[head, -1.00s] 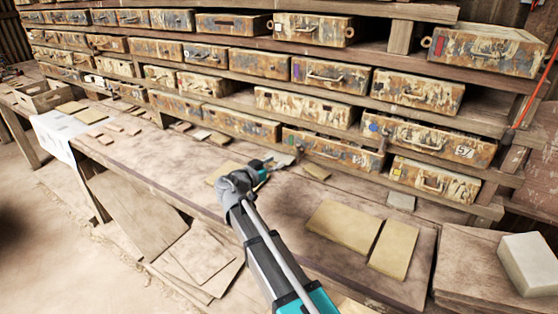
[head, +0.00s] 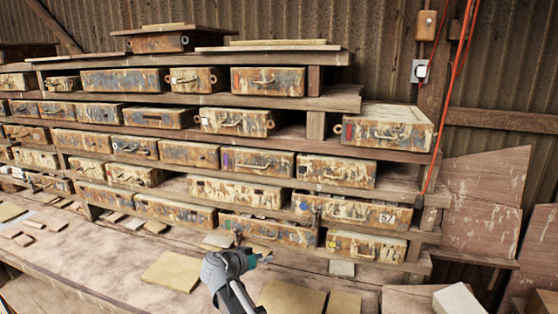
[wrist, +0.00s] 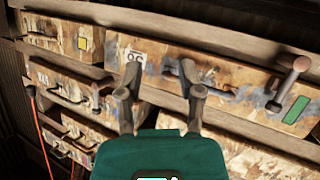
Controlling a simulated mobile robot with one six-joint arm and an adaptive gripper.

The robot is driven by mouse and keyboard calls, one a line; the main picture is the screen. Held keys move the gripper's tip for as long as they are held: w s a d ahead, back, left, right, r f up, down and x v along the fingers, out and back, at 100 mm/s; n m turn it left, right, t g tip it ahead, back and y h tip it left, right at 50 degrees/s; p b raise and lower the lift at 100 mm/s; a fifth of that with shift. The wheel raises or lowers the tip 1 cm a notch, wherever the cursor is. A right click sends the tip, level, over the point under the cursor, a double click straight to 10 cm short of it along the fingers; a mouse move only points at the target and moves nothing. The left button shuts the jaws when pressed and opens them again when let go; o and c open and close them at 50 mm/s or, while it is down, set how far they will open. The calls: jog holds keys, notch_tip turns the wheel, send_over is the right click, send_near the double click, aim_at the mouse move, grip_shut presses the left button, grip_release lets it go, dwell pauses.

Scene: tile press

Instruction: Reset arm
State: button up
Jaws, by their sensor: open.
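My gripper (head: 266,258) shows at the lower middle of the head view, over the workbench (head: 110,268) and in front of the lowest drawers. In the wrist view my gripper (wrist: 160,78) has its two fingers spread apart with nothing between them. A worn drawer front (wrist: 235,92) with a metal handle and a green label lies behind the fingers. The gap between the fingertips and that drawer cannot be judged. The grey wrist joint and part of my arm show at the bottom of the head view.
Shelves hold several rusty drawers, including a lower-right one (head: 365,246). Flat tan tiles (head: 173,271) lie on the bench. A pale block (head: 458,299) stands at lower right. A red cable (head: 446,100) hangs by the wall socket (head: 419,71). Bench space at left is partly clear.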

jog(key=s+d+r+n+g+y+p, duration=0.2)
jog(key=s+d+g+y+p, duration=0.2)
jog(key=s+d+p, duration=0.4)
jog(key=s+d+r+n+g+y+p, duration=0.3)
jog(key=s+d+g+y+p, duration=0.2)
jog(key=s+d, duration=0.6)
jog(key=d+g+p, duration=0.1)
jog(key=d+p, duration=0.1)
jog(key=d, duration=0.2)
jog(key=shift+s+r+p, duration=0.15)
jog(key=shift+s+p, duration=0.1)
jog(key=shift+p, duration=0.1)
notch_tip(320, 180, down, 5)
jog(key=b, duration=0.5)
jog(key=shift+a, duration=0.1)
